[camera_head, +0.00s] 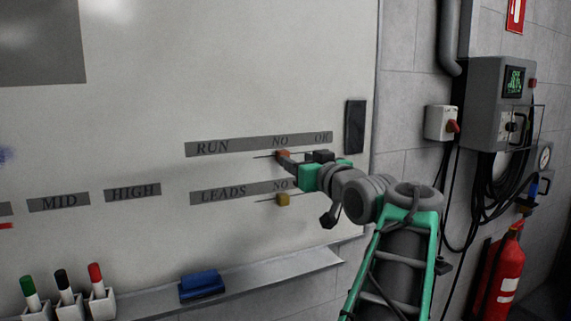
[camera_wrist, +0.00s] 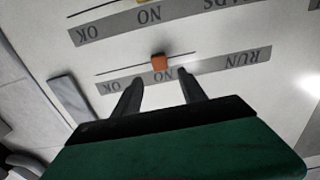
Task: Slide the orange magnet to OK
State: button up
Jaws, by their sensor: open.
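The orange magnet (camera_head: 282,154) sits on the thin line under the RUN strip (camera_head: 213,147), below the NO label. In the wrist view, which is upside down, the orange magnet (camera_wrist: 159,61) lies just beyond and between my two fingertips. My gripper (camera_head: 296,158) is open in front of the whiteboard, and its fingers (camera_wrist: 160,75) stand apart with nothing visibly clasped. I cannot tell whether they touch the board or magnet. The OK label (camera_head: 322,137) is at the right end of the RUN strip.
A yellow magnet (camera_head: 283,200) sits on the line under the LEADS strip (camera_head: 224,194), whose right part my arm hides. A dark bar (camera_head: 355,127) is near the board's right edge. A blue eraser (camera_head: 202,286) and several markers are at the bottom ledge.

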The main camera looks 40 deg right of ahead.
aim_at(285, 154)
jog(key=p+x, duration=0.2)
jog(key=x, duration=0.5)
jog(key=shift+w, duration=0.1)
jog(key=shift+f, duration=0.1)
grip_shut()
dwell(1.0)
